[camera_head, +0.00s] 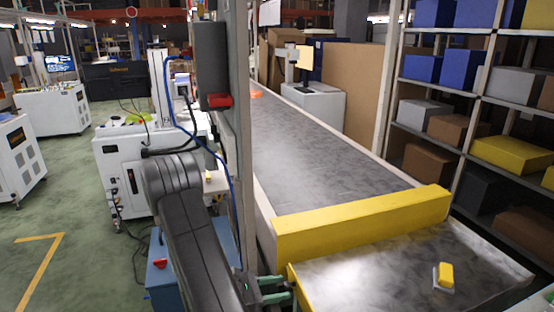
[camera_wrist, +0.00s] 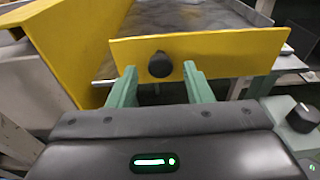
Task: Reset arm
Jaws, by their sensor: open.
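My gripper (camera_head: 276,289) is at the bottom middle of the head view, by the left edge of the metal table at the conveyor's near end. In the wrist view, my gripper (camera_wrist: 159,82) has its two green fingers apart, with nothing held between them. A yellow plate (camera_wrist: 225,52) with a round black knob (camera_wrist: 160,64) is just ahead of the fingers. The knob appears between the fingertips in the picture; whether they touch it I cannot tell. My dark arm runs up from the bottom of the head view.
A conveyor belt (camera_head: 318,150) runs away behind a yellow barrier (camera_head: 365,222). A small yellow-and-white object (camera_head: 445,275) lies on the metal table (camera_head: 385,277). Shelves with boxes (camera_head: 495,150) stand at right. White machines (camera_head: 135,170) stand at left, with open green floor (camera_head: 75,225) beside them.

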